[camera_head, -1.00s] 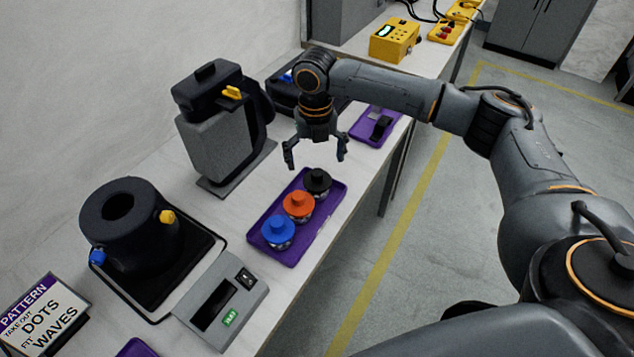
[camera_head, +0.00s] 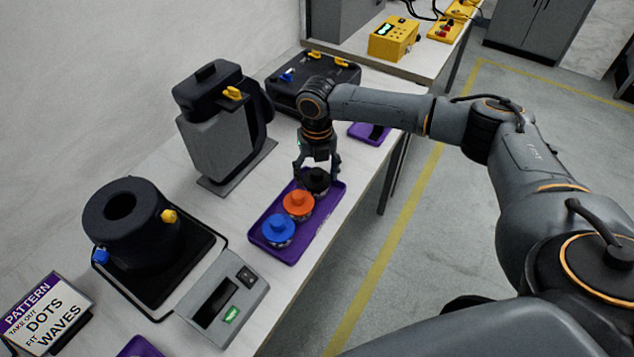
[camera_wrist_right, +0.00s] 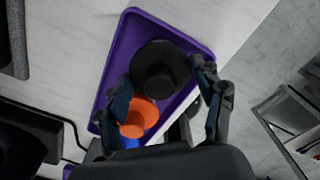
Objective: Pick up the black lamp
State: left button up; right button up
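The black lamp (camera_head: 316,183) stands at the far end of a purple tray (camera_head: 289,255), beside an orange lamp (camera_head: 298,204) and a blue lamp (camera_head: 278,231). My right gripper (camera_head: 317,172) is lowered over the black lamp, with its fingers apart on either side of it. In the right wrist view the black lamp (camera_wrist_right: 160,70) shows between and slightly beyond the open fingers (camera_wrist_right: 165,100). I cannot tell whether the fingers touch it. The orange lamp (camera_wrist_right: 138,116) is close to one finger. My left gripper is not in view.
A dark round housing (camera_head: 130,225) stands on a black mat at the left, next to a grey device (camera_head: 222,302) with a green display. A grey upright machine (camera_head: 222,150) stands behind the tray. Another purple tray (camera_head: 362,133) lies farther back. The table's right edge is close.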

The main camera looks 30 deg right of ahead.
jog(key=c, duration=0.4)
jog(key=shift+o, duration=0.2)
jog(key=shift+r, duration=0.15)
jog(key=shift+r+b, duration=0.3)
jog(key=shift+r, duration=0.35)
jog(key=s+a+r, duration=0.2)
jog(key=s+r, duration=0.3)
jog(key=s, duration=0.1)
jog(key=s+a+r+b, duration=0.1)
jog(key=s+a+r, duration=0.1)
jog(key=s+r, duration=0.4)
jog(key=shift+s+a+r, duration=0.25)
jog(key=shift+s+a, duration=0.1)
jog(key=shift+s, duration=0.25)
